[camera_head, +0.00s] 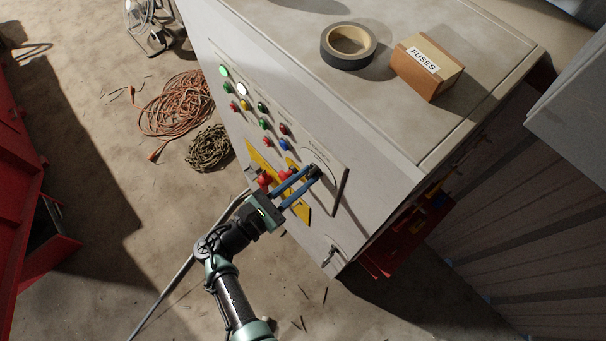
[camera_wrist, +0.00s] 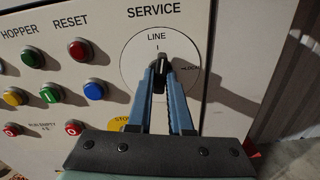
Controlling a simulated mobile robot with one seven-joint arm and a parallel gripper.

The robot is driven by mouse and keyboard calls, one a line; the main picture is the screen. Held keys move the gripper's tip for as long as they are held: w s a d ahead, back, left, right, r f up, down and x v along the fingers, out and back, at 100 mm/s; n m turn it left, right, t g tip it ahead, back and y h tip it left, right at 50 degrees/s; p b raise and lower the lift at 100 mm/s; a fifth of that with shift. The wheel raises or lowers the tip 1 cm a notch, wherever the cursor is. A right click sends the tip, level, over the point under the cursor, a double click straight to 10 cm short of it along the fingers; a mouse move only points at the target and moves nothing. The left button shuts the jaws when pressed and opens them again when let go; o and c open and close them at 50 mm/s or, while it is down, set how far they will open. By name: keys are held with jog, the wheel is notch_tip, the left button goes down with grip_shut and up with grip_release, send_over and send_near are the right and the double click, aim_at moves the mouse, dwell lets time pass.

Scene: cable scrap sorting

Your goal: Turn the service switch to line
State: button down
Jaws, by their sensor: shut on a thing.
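The service switch (camera_wrist: 161,68) is a black rotary knob on a round white dial under the label SERVICE. In the wrist view its pointer stands upright at the LINE mark; a LOCAL mark is at the right of the dial. My gripper (camera_wrist: 164,80) is shut on the knob, one blue finger on each side. In the head view my gripper (camera_head: 303,181) reaches the panel from the lower left, and the dark knob (camera_head: 315,172) shows between and beyond the fingertips. The lower part of the knob is hidden by the fingers.
Green, red, blue and yellow buttons (camera_wrist: 93,90) sit left of the dial on the cabinet panel. Red buttons on yellow plates (camera_head: 265,180) are close beside my gripper. A tape roll (camera_head: 348,46) and a FUSES box (camera_head: 428,65) lie on the cabinet top. Orange cable (camera_head: 177,103) lies on the floor.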

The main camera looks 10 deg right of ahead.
dwell(0.3)
jog(key=shift+n, duration=1.4)
jog(key=c, duration=0.7)
grip_release()
jog(key=shift+c, duration=0.2)
jog(key=shift+a, duration=0.1)
jog(key=v, duration=0.7)
